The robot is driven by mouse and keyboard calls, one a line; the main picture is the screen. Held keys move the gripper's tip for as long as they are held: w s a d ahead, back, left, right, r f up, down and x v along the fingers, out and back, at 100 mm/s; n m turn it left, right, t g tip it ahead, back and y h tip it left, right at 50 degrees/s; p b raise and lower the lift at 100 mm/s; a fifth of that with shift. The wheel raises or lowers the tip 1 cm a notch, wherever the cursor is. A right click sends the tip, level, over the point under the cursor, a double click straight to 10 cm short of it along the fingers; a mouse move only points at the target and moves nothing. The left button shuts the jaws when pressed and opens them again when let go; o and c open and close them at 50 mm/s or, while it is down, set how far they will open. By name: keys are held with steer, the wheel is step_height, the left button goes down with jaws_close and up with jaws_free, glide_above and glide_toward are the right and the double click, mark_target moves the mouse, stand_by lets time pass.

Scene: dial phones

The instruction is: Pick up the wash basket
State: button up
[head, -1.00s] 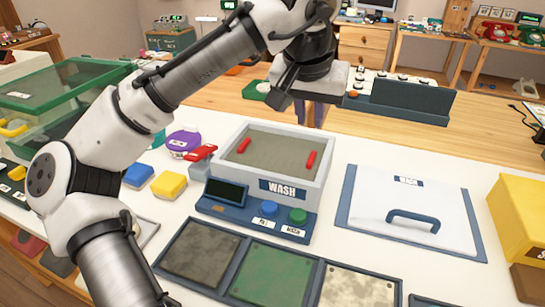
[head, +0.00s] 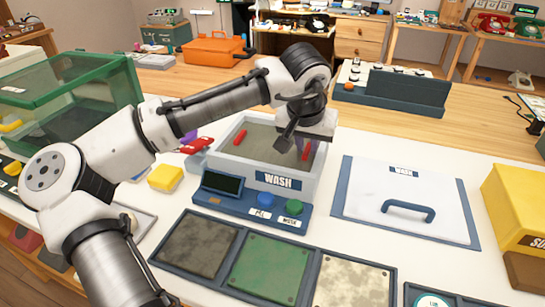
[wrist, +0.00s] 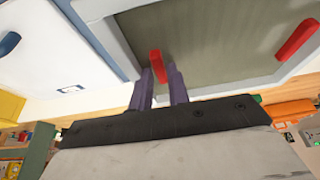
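The wash basket (head: 265,142) is a grey-green mesh surface with two red handles, set inside the light grey WASH tub (head: 232,165). The left red handle (head: 240,137) is clear of my arm. My gripper (head: 303,148) is over the tub's right side, at the right red handle (head: 308,152), which is partly hidden in the head view. In the wrist view, my gripper (wrist: 159,72) is open, with its two purple fingers apart and the near red handle (wrist: 155,64) between or just beyond their tips. I cannot tell whether they touch it. The other handle (wrist: 297,38) is farther right.
A blue control panel (head: 250,204) with blue and green buttons fronts the tub. A white lid (head: 405,205) with a blue handle lies to the right. A yellow box (head: 518,205) stands at the far right. A green clear bin (head: 75,95) is at left.

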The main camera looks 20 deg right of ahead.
jaws_close()
stand_by(0.4)
